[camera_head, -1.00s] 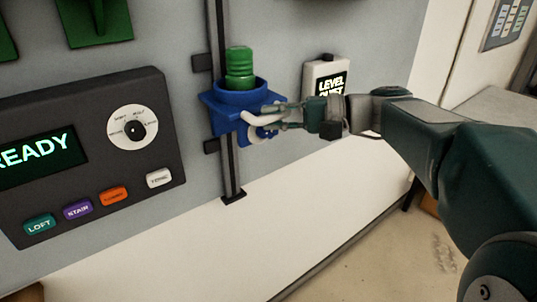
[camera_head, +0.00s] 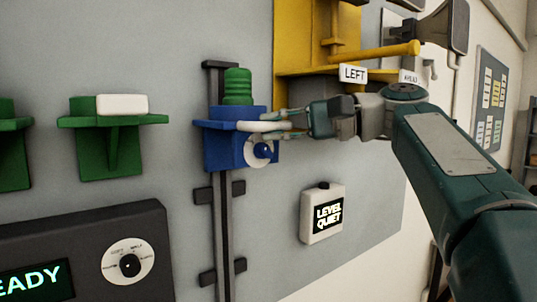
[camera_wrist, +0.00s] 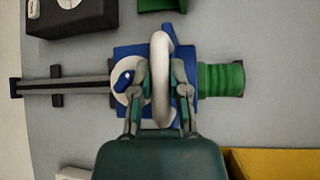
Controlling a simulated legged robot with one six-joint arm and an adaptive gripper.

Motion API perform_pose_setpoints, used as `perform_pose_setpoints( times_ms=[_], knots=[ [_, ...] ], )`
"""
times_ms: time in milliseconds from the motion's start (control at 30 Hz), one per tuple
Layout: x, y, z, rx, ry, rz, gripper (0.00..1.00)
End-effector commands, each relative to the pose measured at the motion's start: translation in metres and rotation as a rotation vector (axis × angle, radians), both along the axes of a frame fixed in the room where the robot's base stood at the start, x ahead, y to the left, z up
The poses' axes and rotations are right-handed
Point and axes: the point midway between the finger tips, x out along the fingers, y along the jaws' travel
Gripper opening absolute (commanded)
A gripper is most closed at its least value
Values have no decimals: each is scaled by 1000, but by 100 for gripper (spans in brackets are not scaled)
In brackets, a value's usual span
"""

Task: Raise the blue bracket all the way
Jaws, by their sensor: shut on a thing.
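The blue bracket (camera_head: 222,151) sits high on a dark vertical rail (camera_head: 225,240), a little below the rail's top cap (camera_head: 220,65). A ribbed green cylinder (camera_head: 238,87) stands upright in it. A white handle (camera_head: 262,127) sticks out in front of the bracket, with a white disc and blue knob (camera_head: 261,151) below. My gripper (camera_head: 283,126) is shut on the white handle from the right. In the wrist view, my gripper (camera_wrist: 160,92) has a finger on each side of the handle (camera_wrist: 161,55), over the blue bracket (camera_wrist: 185,60).
A yellow shelf (camera_head: 305,50) with a LEFT label is close above my wrist, at the upper right. A LEVEL QUIET box (camera_head: 322,213) hangs below my arm. Green shelves (camera_head: 112,140) and a dark READY panel (camera_head: 100,225) are at left.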

Motion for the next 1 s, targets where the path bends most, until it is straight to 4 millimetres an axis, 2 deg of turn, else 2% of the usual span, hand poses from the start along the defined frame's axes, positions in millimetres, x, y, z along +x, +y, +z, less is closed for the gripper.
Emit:
perform_pose_setpoints(
  times_ms=[200,667,700,733,767,1000],
  knots=[
    [2,-1,13,1,0,-7,0],
    [1,0,19,6,-5,-8,0],
    [0,0,19,6,-6,-7,35],
    [0,0,19,6,-6,-6,48],
    [0,0,19,5,-6,-6,57],
    [0,6,16,-2,-2,-4,57]
  ],
)
